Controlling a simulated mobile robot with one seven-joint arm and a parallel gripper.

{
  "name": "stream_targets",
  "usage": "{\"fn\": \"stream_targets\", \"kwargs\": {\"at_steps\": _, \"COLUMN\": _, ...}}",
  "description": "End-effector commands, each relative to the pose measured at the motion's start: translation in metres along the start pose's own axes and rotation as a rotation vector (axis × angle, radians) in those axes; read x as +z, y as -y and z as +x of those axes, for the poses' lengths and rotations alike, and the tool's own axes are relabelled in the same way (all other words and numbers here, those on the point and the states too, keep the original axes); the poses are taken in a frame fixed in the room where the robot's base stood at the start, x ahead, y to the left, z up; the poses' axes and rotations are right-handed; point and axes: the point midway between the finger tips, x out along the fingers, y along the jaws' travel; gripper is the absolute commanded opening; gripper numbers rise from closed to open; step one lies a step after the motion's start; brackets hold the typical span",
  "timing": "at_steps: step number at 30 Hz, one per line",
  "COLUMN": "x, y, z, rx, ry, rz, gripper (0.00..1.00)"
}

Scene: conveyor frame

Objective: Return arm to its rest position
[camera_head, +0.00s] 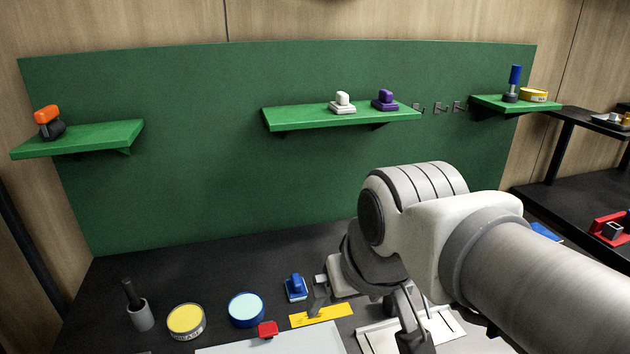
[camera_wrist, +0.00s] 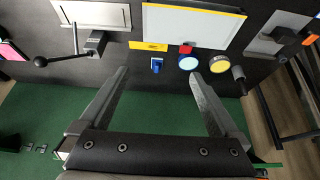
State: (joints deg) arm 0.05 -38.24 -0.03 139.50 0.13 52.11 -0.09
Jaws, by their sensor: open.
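My arm (camera_head: 540,260) reaches in from the right in the head view, with its wrist bent down over the dark worktop. My gripper (camera_wrist: 160,73) is open in the wrist view, its two grey fingers wide apart and nothing held between them. Its fingers show partly below the wrist in the head view (camera_head: 362,308). The gripper hangs above the worktop in front of the green board; the wrist hides part of the worktop.
On the worktop (camera_head: 90,325) are a yellow can (camera_head: 186,319), a light-blue can (camera_head: 246,308), a blue block (camera_head: 296,287), a yellow strip (camera_head: 322,314) and a red piece (camera_head: 268,329). Green shelves (camera_head: 90,138) jut from the green board (camera_head: 230,190). A black rack (camera_head: 560,190) stands right.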

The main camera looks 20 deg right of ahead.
Motion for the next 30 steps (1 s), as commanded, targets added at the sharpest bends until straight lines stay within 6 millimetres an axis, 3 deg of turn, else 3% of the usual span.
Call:
{"fn": "stream_targets", "kwargs": {"at_steps": 3, "x": 0.015, "y": 0.0, "z": -0.001, "rx": 0.002, "ry": -0.021, "rz": -0.001, "gripper": 0.98}}
{"fn": "stream_targets", "kwargs": {"at_steps": 8, "x": 0.021, "y": 0.0, "z": -0.001, "rx": 0.003, "ry": -0.028, "rz": -0.001, "gripper": 0.98}}
{"fn": "stream_targets", "kwargs": {"at_steps": 15, "x": 0.02, "y": 0.0, "z": -0.001, "rx": 0.002, "ry": -0.027, "rz": -0.001, "gripper": 0.98}}
{"fn": "stream_targets", "kwargs": {"at_steps": 23, "x": 0.007, "y": 0.0, "z": -0.027, "rx": 0.002, "ry": -0.027, "rz": -0.001, "gripper": 0.98}}
{"fn": "stream_targets", "kwargs": {"at_steps": 30, "x": 0.007, "y": 0.0, "z": -0.028, "rx": 0.002, "ry": -0.027, "rz": -0.001, "gripper": 0.98}}
